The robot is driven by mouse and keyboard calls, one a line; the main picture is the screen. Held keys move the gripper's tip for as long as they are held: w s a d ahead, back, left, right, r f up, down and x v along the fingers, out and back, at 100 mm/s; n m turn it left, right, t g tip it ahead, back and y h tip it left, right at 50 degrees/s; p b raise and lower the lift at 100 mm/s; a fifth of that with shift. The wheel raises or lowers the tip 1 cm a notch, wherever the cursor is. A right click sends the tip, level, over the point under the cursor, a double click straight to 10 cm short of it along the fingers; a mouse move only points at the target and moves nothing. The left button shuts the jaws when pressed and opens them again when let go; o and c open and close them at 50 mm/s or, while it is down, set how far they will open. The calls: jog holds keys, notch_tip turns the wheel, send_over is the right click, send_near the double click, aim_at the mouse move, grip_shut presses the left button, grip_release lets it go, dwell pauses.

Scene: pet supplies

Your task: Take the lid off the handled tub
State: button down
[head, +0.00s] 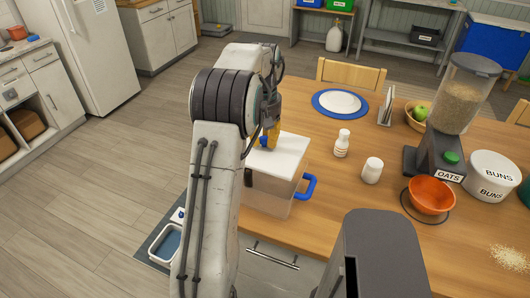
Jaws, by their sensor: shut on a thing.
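The handled tub (272,196) stands on the wooden table near its front left edge. It has clear, pale walls and a blue handle (308,188) on its right side. Its white lid (287,152) lies over the top of the tub; my arm hides its left part. My gripper (266,142) is over the lid, with yellow fingers shut on a small blue part of it that looks like a knob. I cannot tell whether there is a gap between lid and tub.
To the right on the table (400,190) are a white bottle (342,143), a white jar (372,170), an orange bowl (431,195), an oats dispenser (450,130) and a buns tub (493,178). A blue-rimmed plate (340,102) lies behind. Bare table surrounds the bottle and jar.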

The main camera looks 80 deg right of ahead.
jog(key=d+r+p, duration=0.1)
jog(key=d, duration=0.1)
jog(key=w+d+r+p, duration=0.1)
jog(key=d, duration=0.1)
jog(key=d+r+p, duration=0.1)
jog(key=d+r, duration=0.1)
jog(key=shift+w+d+r, duration=0.1)
jog(key=shift+w+d, duration=0.15)
jog(key=shift+w, duration=0.1)
jog(key=shift+w+d+r+p, duration=0.1)
jog(key=shift+d+r+p, duration=0.4)
jog(key=shift+p, duration=0.3)
jog(key=shift+w+d+r+p, duration=0.2)
jog(key=shift+d+p, duration=0.45)
jog(key=shift+p, duration=0.3)
